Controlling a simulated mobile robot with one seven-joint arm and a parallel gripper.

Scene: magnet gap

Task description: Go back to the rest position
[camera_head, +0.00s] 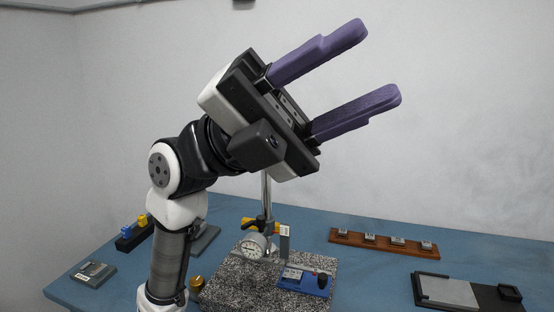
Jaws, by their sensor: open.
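My gripper (374,64) is raised high over the blue table in the head view, pointing up and to the right. Its two purple fingers are spread apart, with nothing between them. It is open and clear of everything on the table. My arm rises from the lower left and hides part of the table behind it.
A speckled granite block (232,279) bears a dial gauge (253,247) on a stand and a blue device (305,281). A wooden rack (383,242) with several small metal blocks lies behind. A black tray (505,293) is at right. The blue table (375,280) is clear between them.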

